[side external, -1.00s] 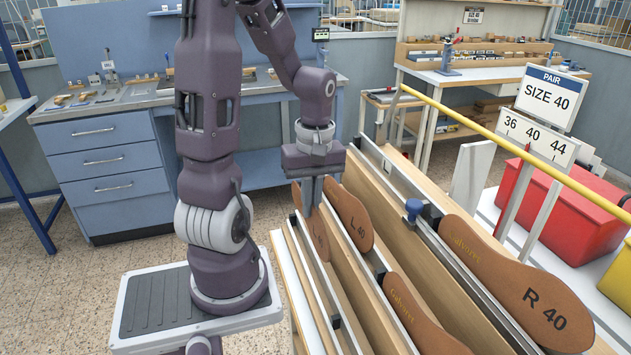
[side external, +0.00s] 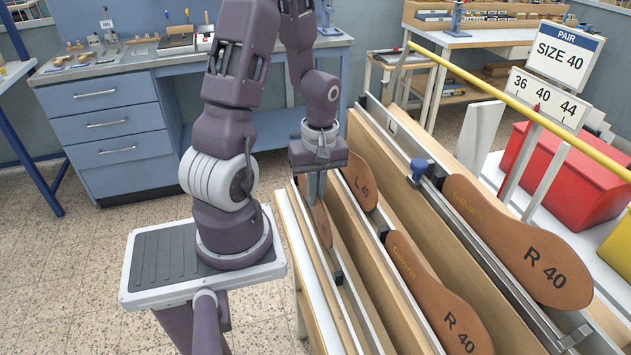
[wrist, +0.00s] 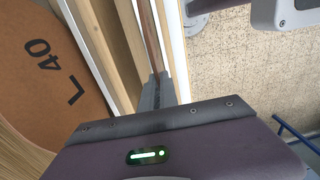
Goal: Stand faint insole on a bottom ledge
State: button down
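My gripper (side external: 317,196) points down over the lowest, left-hand tier of the slanted rack. Its fingers are shut on a brown insole (side external: 323,226), which hangs upright and nearly edge-on to the side camera. In the wrist view the insole (wrist: 150,38) is a thin brown edge running up from the fingers (wrist: 157,88). The bottom ledge (side external: 348,305) runs along this tier; I cannot tell whether the insole touches it. The print on the held insole is not readable now, so its faintness cannot be judged.
An L 40 insole (side external: 359,182) and an R 40 insole (side external: 425,285) stand on the middle tier. A larger R 40 insole (side external: 515,240) stands on the upper tier by a blue knob (side external: 418,168). A dark clip (side external: 338,278) sits on the bottom tier near the held insole.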

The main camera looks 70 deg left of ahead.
jog(key=shift+f, duration=0.5)
jog(key=c, duration=1.6)
grip_release()
jog(key=shift+o, duration=0.2)
jog(key=shift+r, duration=4.5)
